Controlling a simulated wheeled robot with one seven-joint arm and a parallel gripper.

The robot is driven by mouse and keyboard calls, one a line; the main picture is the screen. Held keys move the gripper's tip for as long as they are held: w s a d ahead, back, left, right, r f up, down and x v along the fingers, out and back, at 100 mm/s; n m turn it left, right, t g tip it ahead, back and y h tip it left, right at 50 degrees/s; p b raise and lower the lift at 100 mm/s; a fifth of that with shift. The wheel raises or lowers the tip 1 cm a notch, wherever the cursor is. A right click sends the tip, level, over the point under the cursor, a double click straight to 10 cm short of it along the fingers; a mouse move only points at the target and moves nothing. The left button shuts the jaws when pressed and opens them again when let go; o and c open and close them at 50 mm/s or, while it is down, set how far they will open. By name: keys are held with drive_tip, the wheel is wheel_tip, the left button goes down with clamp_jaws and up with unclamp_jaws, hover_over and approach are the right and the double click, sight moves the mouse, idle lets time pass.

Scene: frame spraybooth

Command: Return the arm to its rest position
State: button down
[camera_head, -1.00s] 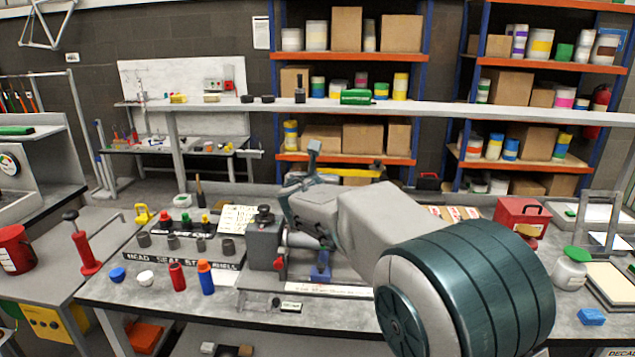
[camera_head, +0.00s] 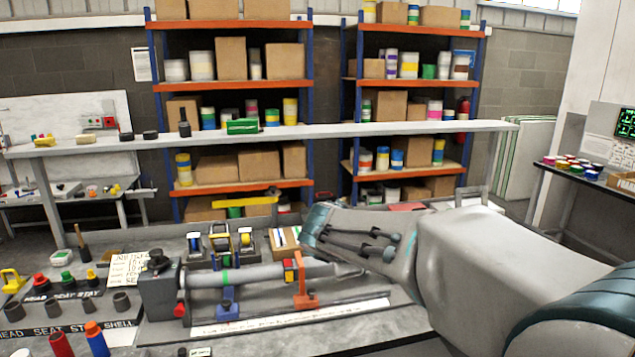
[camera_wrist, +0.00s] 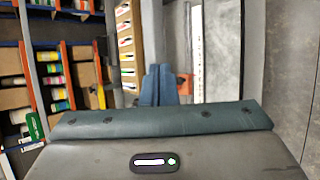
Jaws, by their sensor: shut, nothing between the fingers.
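My arm reaches in from the lower right of the head view, over the right part of the bench. Its teal wrist end (camera_head: 322,222) points left, beside the right end of a grey tube. In the wrist view my gripper (camera_wrist: 158,70) shows two blue-grey fingers close together, shut and empty. An orange part (camera_wrist: 185,84) shows just right of the fingers there. The grey tube (camera_head: 250,274) lies level in a fixture, with a grey block (camera_head: 158,290) at its left end and blue (camera_head: 228,302) and orange (camera_head: 305,292) supports.
A long pale shelf (camera_head: 270,136) crosses behind the bench. Racks with boxes (camera_head: 231,65) and tubs stand farther back. Cups and a red bottle (camera_head: 60,345) stand at the left. A side table with coloured jars (camera_head: 575,164) is at the far right.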

drive_tip(key=s+d+f+m+g, duration=0.45)
drive_tip(key=s+d+m, duration=0.5)
drive_tip(key=s, duration=0.45)
drive_tip(key=s+f+m+g+y, duration=0.1)
drive_tip(key=s+f+m, duration=0.2)
drive_tip(key=s, duration=0.3)
drive_tip(key=s+a+f+m+g+y, duration=0.1)
drive_tip(key=s+f+m+y, duration=0.1)
drive_tip(key=s+m, duration=0.4)
drive_tip(key=shift+s+f, duration=0.2)
drive_tip(key=shift+f, duration=0.3)
